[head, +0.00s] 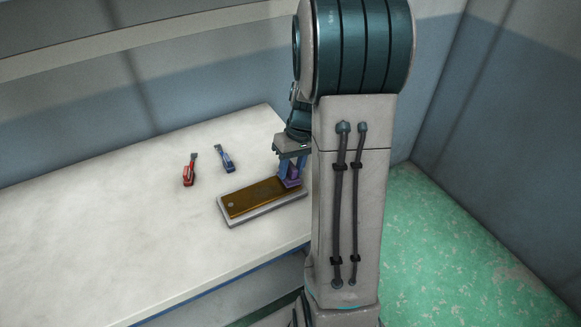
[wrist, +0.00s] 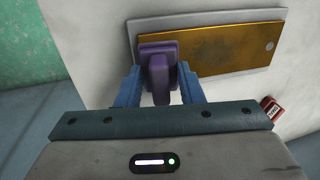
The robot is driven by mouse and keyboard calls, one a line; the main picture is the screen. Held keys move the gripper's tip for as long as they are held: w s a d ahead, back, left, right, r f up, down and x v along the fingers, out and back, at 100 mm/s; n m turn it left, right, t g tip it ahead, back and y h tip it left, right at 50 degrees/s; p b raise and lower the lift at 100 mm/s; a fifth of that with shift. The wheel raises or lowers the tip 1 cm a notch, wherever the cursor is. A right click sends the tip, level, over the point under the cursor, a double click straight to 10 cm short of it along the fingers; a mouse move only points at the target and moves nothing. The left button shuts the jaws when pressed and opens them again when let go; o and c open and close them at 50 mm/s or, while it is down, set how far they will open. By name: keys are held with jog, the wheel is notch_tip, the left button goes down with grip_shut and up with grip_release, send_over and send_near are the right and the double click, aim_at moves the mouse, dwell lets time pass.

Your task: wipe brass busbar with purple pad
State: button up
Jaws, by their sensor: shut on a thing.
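The brass busbar (head: 250,198) is a flat golden-brown bar lying on a pale grey base plate (head: 262,212) on the table. It also shows in the wrist view (wrist: 225,48), with a darker, mottled surface in its middle. My gripper (head: 291,175) is shut on the purple pad (head: 293,181) by its upright grip. In the wrist view, the pad (wrist: 159,62) is between the blue fingers (wrist: 159,87) and overlaps one end of the bar. The pad seems to be at the bar's surface, but I cannot tell whether it touches.
A red tape tool (head: 189,170) and a blue tape tool (head: 224,158) lie on the pale table (head: 120,220) beyond the bar. The table's left part is clear. My arm hides the table's right end. The wall stands behind the table.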

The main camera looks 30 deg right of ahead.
jog(key=shift+f, duration=0.1)
dwell(0.3)
jog(key=a, duration=0.6)
jog(key=shift+s+a, duration=0.1)
jog(key=shift+a, duration=0.2)
jog(key=a, duration=0.6)
jog(key=shift+a, duration=0.3)
notch_tip(320, 180, up, 8)
jog(key=p, duration=0.5)
jog(key=shift+p, duration=0.35)
